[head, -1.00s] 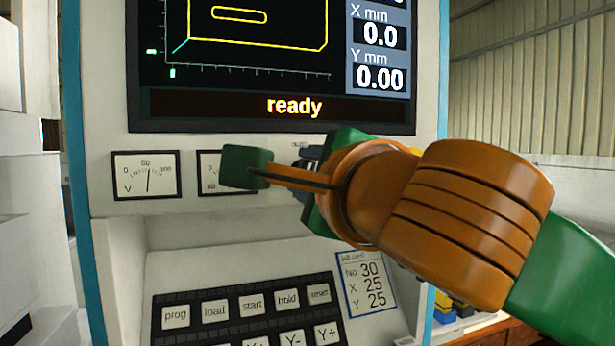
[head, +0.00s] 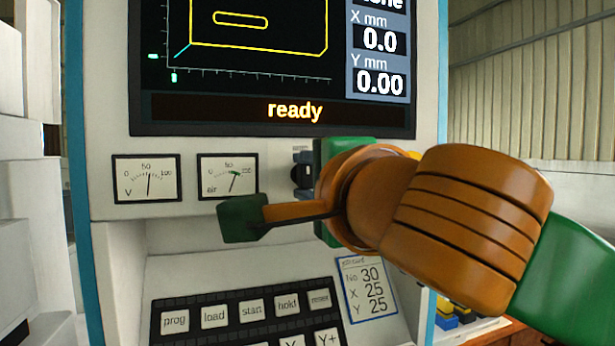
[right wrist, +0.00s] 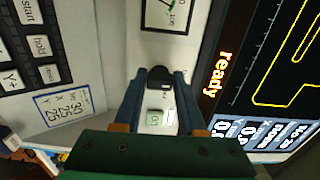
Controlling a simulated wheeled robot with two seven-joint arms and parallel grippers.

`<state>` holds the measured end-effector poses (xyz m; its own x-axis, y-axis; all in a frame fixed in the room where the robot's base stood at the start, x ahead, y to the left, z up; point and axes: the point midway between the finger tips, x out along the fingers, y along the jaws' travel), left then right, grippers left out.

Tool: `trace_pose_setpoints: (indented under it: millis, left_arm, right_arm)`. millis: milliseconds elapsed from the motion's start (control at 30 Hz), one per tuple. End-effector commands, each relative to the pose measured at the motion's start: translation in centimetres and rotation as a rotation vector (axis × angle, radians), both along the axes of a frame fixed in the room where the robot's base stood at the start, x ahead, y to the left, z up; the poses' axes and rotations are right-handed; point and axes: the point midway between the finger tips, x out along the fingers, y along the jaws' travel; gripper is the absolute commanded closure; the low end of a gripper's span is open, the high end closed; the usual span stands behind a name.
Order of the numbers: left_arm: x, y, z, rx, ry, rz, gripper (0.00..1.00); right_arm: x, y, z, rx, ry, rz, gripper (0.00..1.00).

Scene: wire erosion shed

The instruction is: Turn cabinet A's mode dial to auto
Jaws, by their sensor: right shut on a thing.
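The black mode dial (right wrist: 158,75) sits on the pale panel of the cabinet (head: 110,120), below the screen and right of two meters. In the right wrist view it lies between the fingertips of my right gripper (right wrist: 159,80). The gripper is shut on the dial, one finger on each side. In the head view my right gripper (head: 303,173) reaches in from the right, and its green body and orange wrist hide much of the dial's surroundings. The small lettering by the dial is too blurred to read. My left gripper is not in view.
The screen (head: 280,60) reads "ready". The volt meter (head: 147,178) and air meter (head: 228,177) sit left of the dial. Below are a black keypad (head: 250,310) and a note card (head: 367,288).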

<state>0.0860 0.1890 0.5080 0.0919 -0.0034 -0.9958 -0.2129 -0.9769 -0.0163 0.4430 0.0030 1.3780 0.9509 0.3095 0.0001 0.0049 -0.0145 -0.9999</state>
Motion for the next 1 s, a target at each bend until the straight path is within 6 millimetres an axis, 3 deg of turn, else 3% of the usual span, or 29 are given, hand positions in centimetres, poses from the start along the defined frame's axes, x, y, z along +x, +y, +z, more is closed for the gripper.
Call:
trace_pose_setpoints:
  millis: [167,200,267,300,600,800,1000]
  left_arm:
    - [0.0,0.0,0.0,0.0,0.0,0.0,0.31]
    - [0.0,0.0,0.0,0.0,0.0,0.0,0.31]
    - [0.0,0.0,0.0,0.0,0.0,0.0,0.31]
    - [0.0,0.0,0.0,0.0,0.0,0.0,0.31]
    - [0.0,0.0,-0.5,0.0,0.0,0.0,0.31]
    - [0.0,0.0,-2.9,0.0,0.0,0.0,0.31]
    - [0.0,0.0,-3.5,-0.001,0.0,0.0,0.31]
  right_arm:
    - [0.0,0.0,0.1,-0.001,-0.003,-0.001,1.0]
    - [0.0,0.0,0.1,0.0,-0.002,-0.001,0.49]
    - [0.0,0.0,0.0,-0.001,-0.001,-0.001,0.33]
    - [0.0,0.0,0.0,-0.001,-0.001,-0.001,0.3]
    - [-0.4,-0.1,-0.2,0.0,-0.001,-0.001,0.3]
    - [-4.4,-1.4,-0.5,0.002,-0.005,-0.001,0.3]
    - [-6.7,-2.2,-0.1,0.001,-0.002,-0.001,0.3]
